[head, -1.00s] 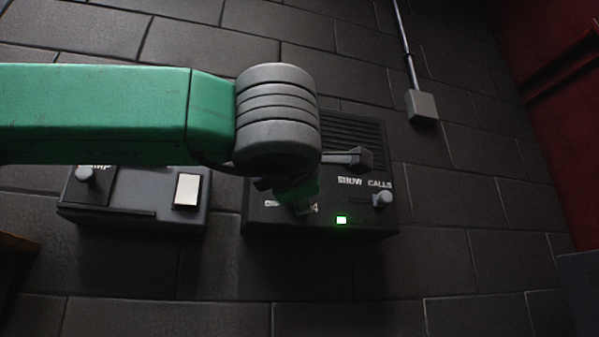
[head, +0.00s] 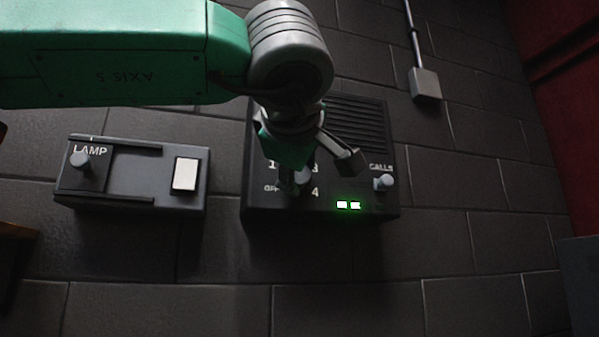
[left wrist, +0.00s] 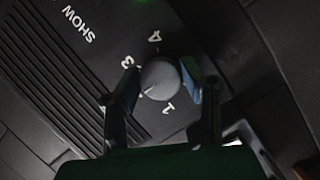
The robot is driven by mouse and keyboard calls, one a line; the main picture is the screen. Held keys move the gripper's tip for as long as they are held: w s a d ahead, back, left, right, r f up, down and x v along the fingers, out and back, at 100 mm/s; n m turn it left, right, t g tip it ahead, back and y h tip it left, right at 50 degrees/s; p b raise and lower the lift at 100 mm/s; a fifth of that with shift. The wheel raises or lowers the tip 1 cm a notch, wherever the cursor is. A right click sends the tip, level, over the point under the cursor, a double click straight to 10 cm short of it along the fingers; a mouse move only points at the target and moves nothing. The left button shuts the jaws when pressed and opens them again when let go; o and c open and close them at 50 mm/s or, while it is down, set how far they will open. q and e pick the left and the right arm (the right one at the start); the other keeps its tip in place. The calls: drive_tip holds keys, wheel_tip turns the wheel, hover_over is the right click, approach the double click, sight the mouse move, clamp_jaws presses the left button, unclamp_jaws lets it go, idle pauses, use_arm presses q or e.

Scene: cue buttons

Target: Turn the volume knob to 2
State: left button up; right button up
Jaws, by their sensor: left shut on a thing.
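The volume knob (left wrist: 160,80) is a grey round knob on a dark speaker box (head: 350,115), with 1, 3 and 4 printed around it in the left wrist view. A pale mark on the knob points between the 3 and the 1; no 2 is readable there. My left gripper (left wrist: 160,74) is shut on the knob, one finger on each side. In the head view the gripper (head: 318,172) partly covers the knob and the numbers. Two small green lights (head: 348,205) glow on the box below. My right gripper is not in view.
A smaller knob (head: 383,182) under CALLS is at the right of the box. A LAMP panel (head: 130,203) with a knob and a white switch (head: 185,174) is to the left. A grey conduit box (head: 425,85) is on the brick wall above right.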

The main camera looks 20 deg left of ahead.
use_arm(q)
drive_tip(key=shift+w+f, duration=0.1)
drive_tip(key=shift+f, duration=0.15)
idle(0.3)
drive_tip(key=o, duration=1.1)
drive_tip(key=shift+o, duration=0.2)
drive_tip(key=shift+w, duration=0.2)
drive_tip(key=shift+r, duration=0.1)
drive_tip(key=v, duration=1.1)
drive_tip(key=shift+s+d, duration=0.2)
drive_tip(key=shift+s, duration=0.15)
drive_tip(key=shift+r, duration=0.1)
